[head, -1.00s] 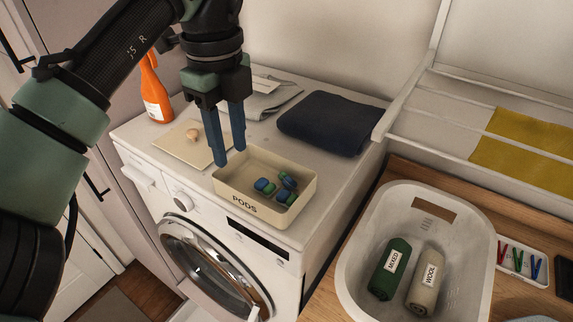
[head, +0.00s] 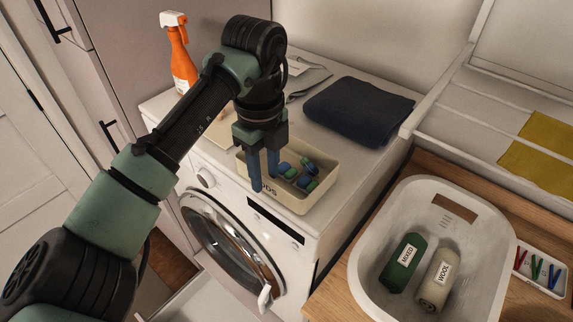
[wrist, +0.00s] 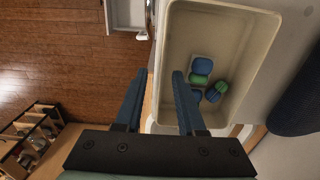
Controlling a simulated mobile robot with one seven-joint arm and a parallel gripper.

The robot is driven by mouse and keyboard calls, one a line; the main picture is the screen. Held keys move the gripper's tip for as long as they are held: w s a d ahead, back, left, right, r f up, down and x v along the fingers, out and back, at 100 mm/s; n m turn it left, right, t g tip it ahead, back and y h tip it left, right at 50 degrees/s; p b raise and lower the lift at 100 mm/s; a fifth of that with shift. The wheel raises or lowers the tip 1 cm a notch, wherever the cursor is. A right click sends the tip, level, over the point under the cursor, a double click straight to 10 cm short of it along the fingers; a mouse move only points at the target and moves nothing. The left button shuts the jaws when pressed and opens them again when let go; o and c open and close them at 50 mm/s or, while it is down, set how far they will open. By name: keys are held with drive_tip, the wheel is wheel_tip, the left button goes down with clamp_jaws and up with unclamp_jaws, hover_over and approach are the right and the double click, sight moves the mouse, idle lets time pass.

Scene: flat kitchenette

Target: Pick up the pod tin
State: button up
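The pod tin (head: 292,200) is a cream open box lettered PODS on its front wall, standing on the washing machine near its front edge. Several blue and green pods (head: 305,178) lie in it. My gripper (head: 265,184) points down at the tin's front left part and covers some of the lettering. In the wrist view, one finger is outside the tin (wrist: 205,40) and the other is over its inside, with the wall between them. My gripper (wrist: 160,78) is open; a gap shows between the fingers. I cannot tell whether either finger touches the wall.
An orange spray bottle (head: 181,62) and a folded navy towel (head: 358,110) stand behind the tin on the washing machine (head: 235,192). A white basket (head: 375,210) with two rolled bundles is on the wooden counter at right, beside a tray of coloured pegs (head: 541,268).

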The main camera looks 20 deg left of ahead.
drive_tip(key=shift+f, duration=1)
clamp_jaws()
drive_tip(key=shift+w+r, duration=0.1)
idle(0.6)
